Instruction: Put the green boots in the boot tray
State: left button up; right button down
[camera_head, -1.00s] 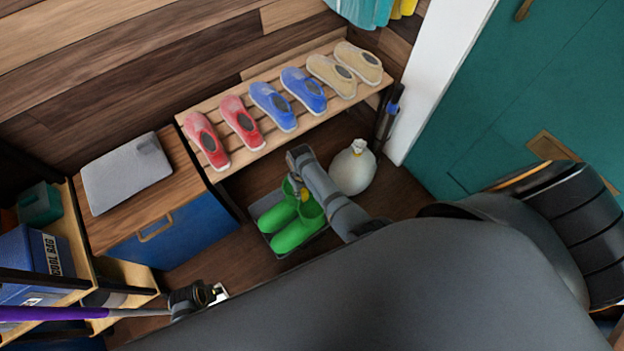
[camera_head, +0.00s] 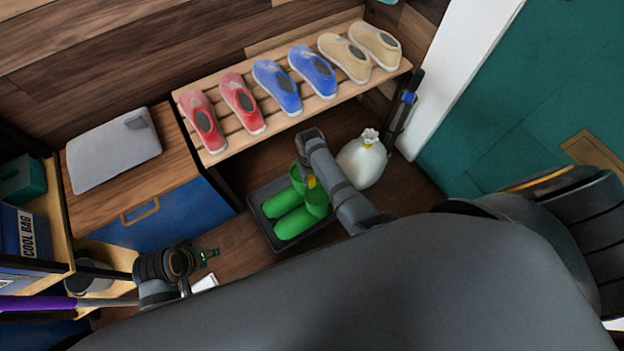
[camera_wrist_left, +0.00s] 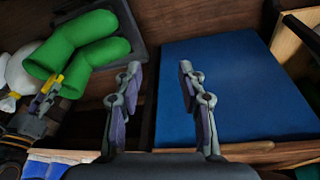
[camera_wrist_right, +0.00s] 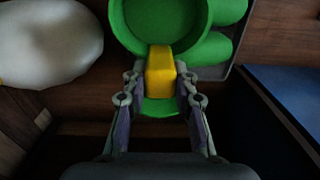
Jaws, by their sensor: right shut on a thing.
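The green boots (camera_head: 296,220) are a pair side by side, toes toward the lower left, within the outline of the dark grey boot tray (camera_head: 258,196) in the head view. I cannot tell whether their soles rest on its floor. My right gripper (camera_head: 309,180) is at the boot tops; in the right wrist view it is shut on the yellow tab (camera_wrist_right: 160,72) of the green boots (camera_wrist_right: 160,18). My left gripper (camera_wrist_left: 160,75) is open and empty, left of the tray in the head view. The left wrist view also shows the boots (camera_wrist_left: 85,48) and tray (camera_wrist_left: 137,30).
A slatted shoe rack (camera_head: 222,143) with red, blue and beige shoes stands behind the tray. A white sack (camera_head: 362,162) is right of the tray. A blue-fronted cabinet (camera_head: 165,220) stands left. Bare wood floor (camera_head: 236,240) lies between cabinet and tray.

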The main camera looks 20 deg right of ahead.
jog(key=f+b, duration=0.3)
jog(key=shift+w+d+f, duration=0.1)
jog(key=shift+w+f, duration=0.1)
jog(key=shift+f, duration=0.05)
jog(key=shift+b, duration=0.3)
pick_arm(q)
jog(key=f+t, duration=0.1)
jog(key=w+d+f, duration=0.1)
jog(key=d+f+t, duration=0.1)
jog(key=f, duration=0.1)
jog(key=shift+w+t+h, duration=0.15)
jog(key=shift+t+h, duration=0.15)
pick_arm(e)
jog(key=shift+r, duration=0.1)
pick_arm(q)
jog(key=shift+f, duration=0.1)
pick_arm(e)
jog(key=c, duration=1.1)
grip_release()
jog(key=shift+s, duration=0.1)
jog(key=shift+o, duration=0.2)
